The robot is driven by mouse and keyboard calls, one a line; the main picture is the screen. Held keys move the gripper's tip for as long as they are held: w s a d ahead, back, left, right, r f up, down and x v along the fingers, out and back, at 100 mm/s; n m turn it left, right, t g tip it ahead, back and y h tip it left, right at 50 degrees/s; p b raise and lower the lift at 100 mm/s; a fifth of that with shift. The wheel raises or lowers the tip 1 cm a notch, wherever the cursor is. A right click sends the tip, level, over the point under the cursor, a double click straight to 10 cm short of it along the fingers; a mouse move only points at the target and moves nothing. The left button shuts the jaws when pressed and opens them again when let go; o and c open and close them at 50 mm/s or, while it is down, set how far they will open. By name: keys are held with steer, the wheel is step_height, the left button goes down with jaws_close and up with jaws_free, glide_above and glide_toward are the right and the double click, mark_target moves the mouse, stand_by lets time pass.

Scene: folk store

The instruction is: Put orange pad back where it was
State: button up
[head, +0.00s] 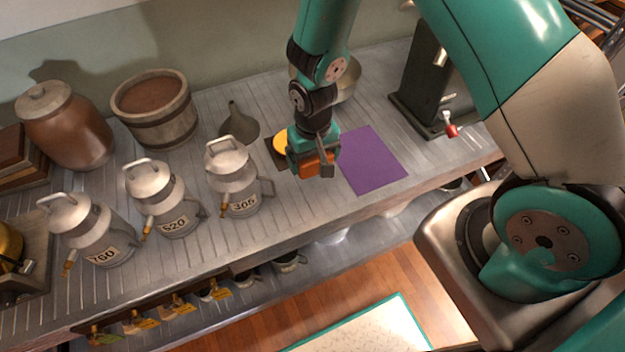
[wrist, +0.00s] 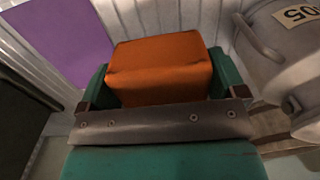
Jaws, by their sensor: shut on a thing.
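The orange pad (wrist: 160,70) is a small block held between the jaws of my gripper in the wrist view. In the head view the orange pad (head: 313,165) shows at the lower end of my gripper (head: 315,158), above the counter. My gripper is shut on it. A purple square mat (head: 370,160) lies flat on the counter just right of the gripper; the mat (wrist: 65,40) is at upper left in the wrist view. A dark square base with a yellow round top (head: 283,141) is partly hidden behind the gripper.
A funnel (head: 239,125), wooden tub (head: 156,110) and brown jar (head: 65,125) stand behind. A dark press-like device (head: 428,85) stands right of the mat.

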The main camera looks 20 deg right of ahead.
step_height(320, 180, down, 9)
steer(key=shift+f+p, duration=0.2)
steer(key=shift+p, duration=0.15)
steer(key=o, duration=0.7)
steer(key=shift+r, duration=0.1)
step_height(320, 180, up, 12)
steer(key=shift+r+b, duration=0.1)
steer(key=shift+b, duration=0.35)
step_height(320, 180, up, 10)
steer(key=n+y, duration=0.1)
steer(key=y, duration=0.1)
glide_above(313, 190)
steer(key=s+a, duration=0.2)
steer(key=a, duration=0.1)
steer(key=s+a+r+n+y, duration=0.1)
steer(key=s+r+n, duration=0.1)
steer(key=s+r, duration=0.55)
steer(key=s+r+n, duration=0.1)
steer(key=s+r, duration=0.2)
steer(key=s+r+n, duration=0.1)
steer(key=s+r, duration=0.1)
steer(key=r, duration=0.1)
steer(key=s+r+n+y, duration=0.1)
steer(key=s+r+n, duration=0.1)
steer(key=s+r, duration=0.1)
steer(key=shift+s+a, duration=0.3)
